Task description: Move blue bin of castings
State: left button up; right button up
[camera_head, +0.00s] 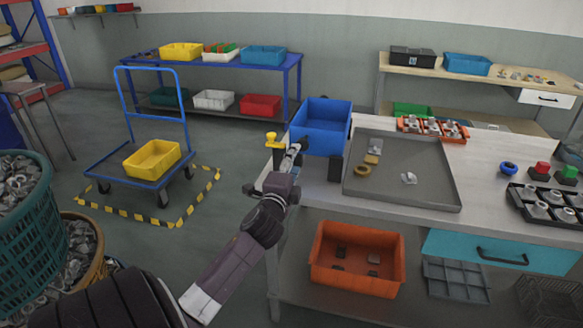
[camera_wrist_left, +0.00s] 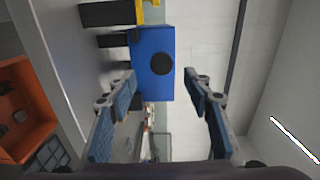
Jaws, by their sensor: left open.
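A blue bin (camera_head: 322,140) stands upright at the left end of the workbench. I cannot make out castings inside it. In the left wrist view, the bin's blue wall (camera_wrist_left: 150,82) with a dark round spot faces me, beyond the fingers. My left gripper (camera_head: 295,155) is at the bench's left edge, just beside the bin's near left side. Its two fingers (camera_wrist_left: 161,85) are spread apart with nothing between them, and the bin appears ahead of them, apart. My right gripper is not in view.
A grey tray (camera_head: 430,195) with a few parts lies right of the bin. A yellow-topped fixture (camera_head: 271,140) is at the bench's left edge. A blue cart (camera_head: 118,172) with a yellow bin stands on a striped floor area. An orange bin (camera_head: 325,270) sits on the lower shelf.

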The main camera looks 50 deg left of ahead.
pick_arm(q)
jog(key=shift+v, duration=1.45)
